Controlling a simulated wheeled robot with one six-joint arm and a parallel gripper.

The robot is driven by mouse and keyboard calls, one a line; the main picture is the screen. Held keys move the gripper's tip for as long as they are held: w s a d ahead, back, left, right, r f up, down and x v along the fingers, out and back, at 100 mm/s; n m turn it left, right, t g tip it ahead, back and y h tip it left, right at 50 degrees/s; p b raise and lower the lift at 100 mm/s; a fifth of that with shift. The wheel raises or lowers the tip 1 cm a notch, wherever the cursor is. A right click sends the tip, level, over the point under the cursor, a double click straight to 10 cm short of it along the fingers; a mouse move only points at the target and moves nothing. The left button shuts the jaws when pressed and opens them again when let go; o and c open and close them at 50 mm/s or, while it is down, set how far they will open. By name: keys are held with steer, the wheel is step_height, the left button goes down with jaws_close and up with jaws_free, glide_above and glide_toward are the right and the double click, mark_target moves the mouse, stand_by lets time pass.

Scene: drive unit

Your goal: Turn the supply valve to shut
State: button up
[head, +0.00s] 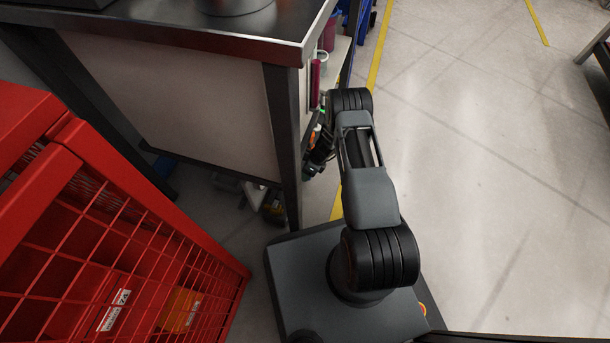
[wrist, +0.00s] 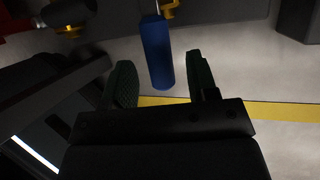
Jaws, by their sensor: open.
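In the wrist view a long blue sleeve (wrist: 157,52), which looks like the supply valve's lever, hangs from a brass-coloured fitting (wrist: 170,8) at the top edge. My gripper (wrist: 160,62) is open, with one dark green finger on each side of the blue sleeve. Gaps show between the sleeve and both fingers; I cannot tell how deep the sleeve lies between them. In the head view my gripper is small and partly hidden by the bench's edge and my arm, and the valve cannot be made out.
A steel-topped bench (head: 170,32) stands left of my arm, its dark leg (head: 284,140) close by. A red mesh crate (head: 130,235) fills the lower left. Open floor (head: 490,170) lies to the right. Another brass-coloured fitting (wrist: 68,30) shows at upper left in the wrist view.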

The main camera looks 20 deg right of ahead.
steer(key=shift+a+f, duration=0.3)
steer(key=shift+f, duration=0.35)
steer(key=shift+c, duration=0.3)
jaws_close()
